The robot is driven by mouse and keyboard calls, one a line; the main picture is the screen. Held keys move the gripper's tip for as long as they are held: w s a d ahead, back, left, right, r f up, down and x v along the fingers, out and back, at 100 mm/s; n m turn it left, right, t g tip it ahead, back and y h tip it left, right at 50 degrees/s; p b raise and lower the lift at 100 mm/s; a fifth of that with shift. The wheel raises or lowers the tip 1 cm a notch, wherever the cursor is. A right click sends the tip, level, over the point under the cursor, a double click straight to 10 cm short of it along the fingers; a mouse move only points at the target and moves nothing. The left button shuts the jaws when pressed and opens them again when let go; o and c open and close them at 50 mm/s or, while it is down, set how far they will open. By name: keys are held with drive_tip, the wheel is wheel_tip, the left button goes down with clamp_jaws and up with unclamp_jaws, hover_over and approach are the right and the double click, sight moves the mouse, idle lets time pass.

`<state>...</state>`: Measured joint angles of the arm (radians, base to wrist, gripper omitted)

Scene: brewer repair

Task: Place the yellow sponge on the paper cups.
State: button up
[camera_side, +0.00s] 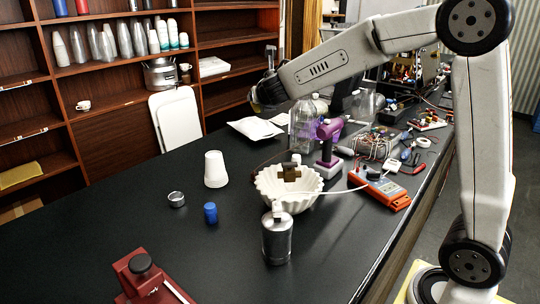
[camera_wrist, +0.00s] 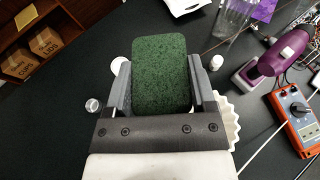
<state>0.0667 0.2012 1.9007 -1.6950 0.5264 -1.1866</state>
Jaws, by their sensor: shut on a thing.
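My gripper (camera_wrist: 160,68) is shut on a sponge (camera_wrist: 161,88) in the wrist view. Only its dark green face shows; no yellow side is visible. The sponge sits between the two grey fingers. White paper cups (camera_side: 214,170) stand upside down on the black table, left of the filter bowl. In the wrist view a white round shape (camera_wrist: 117,65), likely the cups, is partly hidden behind the left finger. The sponge is apart from the cups in the side view.
Near the cups are a metal ring (camera_side: 177,199), a blue cylinder (camera_side: 210,213), a fluted white bowl (camera_side: 309,190) and a silver canister (camera_side: 277,238). A purple drill (camera_side: 328,142), clear bottle (camera_side: 303,128) and orange meter (camera_side: 383,192) stand right. Table left of the cups is clear.

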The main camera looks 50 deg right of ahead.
drive_tip(key=w+a+f+n+t+y, duration=0.1)
drive_tip(key=w+a+f+n+y, duration=0.1)
drive_tip(key=w+a+f+y, duration=0.1)
drive_tip(key=shift+w+a+f+n+t, duration=0.35)
drive_tip(key=shift+w+a+f, duration=0.4)
drive_tip(key=shift+f, duration=0.65)
drive_tip(key=shift+a, duration=0.1)
hover_over(215, 156)
drive_tip(key=s, duration=0.1)
wheel_tip(215, 156, down, 8)
drive_tip(key=shift+w+f, duration=0.55)
drive_tip(key=shift+f, duration=0.1)
